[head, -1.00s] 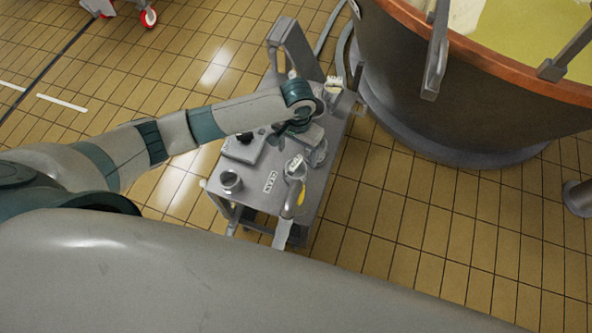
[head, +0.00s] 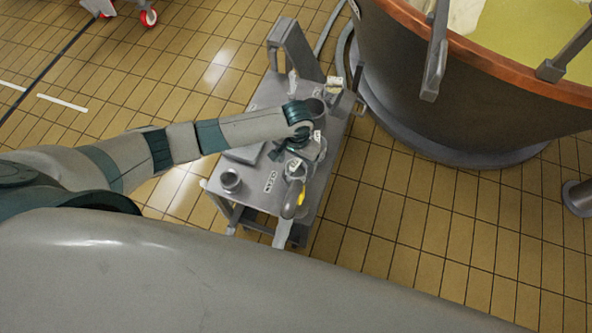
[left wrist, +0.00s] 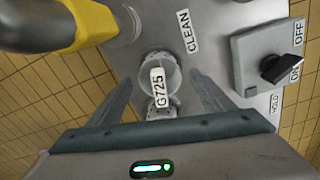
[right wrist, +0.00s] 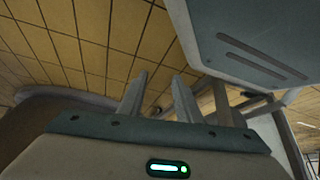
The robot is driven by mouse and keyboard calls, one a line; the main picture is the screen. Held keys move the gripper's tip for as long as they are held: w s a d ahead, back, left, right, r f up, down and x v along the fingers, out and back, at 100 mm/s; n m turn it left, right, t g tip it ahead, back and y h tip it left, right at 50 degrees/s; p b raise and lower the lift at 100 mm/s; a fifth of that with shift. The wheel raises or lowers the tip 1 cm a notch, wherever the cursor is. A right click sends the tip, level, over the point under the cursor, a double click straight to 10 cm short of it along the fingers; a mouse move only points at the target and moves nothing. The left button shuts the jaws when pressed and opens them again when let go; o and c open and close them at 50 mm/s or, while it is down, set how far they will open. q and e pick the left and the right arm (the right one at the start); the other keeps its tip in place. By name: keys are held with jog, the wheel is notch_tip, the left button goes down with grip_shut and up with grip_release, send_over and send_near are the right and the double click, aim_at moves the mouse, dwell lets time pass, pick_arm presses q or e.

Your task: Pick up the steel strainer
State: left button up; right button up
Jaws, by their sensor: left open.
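A small round steel piece with a tag reading G725 (left wrist: 158,88) is on the grey cart top in the left wrist view; it looks like the steel strainer, but its mesh does not show clearly. In the head view its tag (head: 295,164) shows just below my left gripper (head: 297,147). My left gripper (left wrist: 162,80) is open, with its fingers on either side of the tagged piece and no clear contact. My right gripper (right wrist: 160,80) shows only in its wrist view, open and empty, over tiled floor.
The cart top (head: 255,195) carries a CLEAN label, a switch box (left wrist: 268,58), a small cup (head: 231,181) and a grey tool with a yellow band (left wrist: 92,25). A large copper-rimmed vat (head: 470,90) stands to the right. Tiled floor is open at left.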

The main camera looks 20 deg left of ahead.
pick_arm(q)
notch_tip(320, 180, down, 2)
jog(key=shift+s+f, duration=0.1)
jog(key=shift+f, duration=0.6)
pick_arm(e)
jog(key=shift+s+d+f, duration=0.15)
jog(key=shift+s+f, duration=0.05)
jog(key=shift+s, duration=0.2)
jog(key=shift+s+d+f, duration=0.1)
jog(key=shift+s+f, duration=0.05)
jog(key=shift+s, duration=0.25)
jog(key=shift+w+r, duration=0.1)
jog(key=shift+w, duration=0.15)
pick_arm(q)
jog(key=c, duration=1.3)
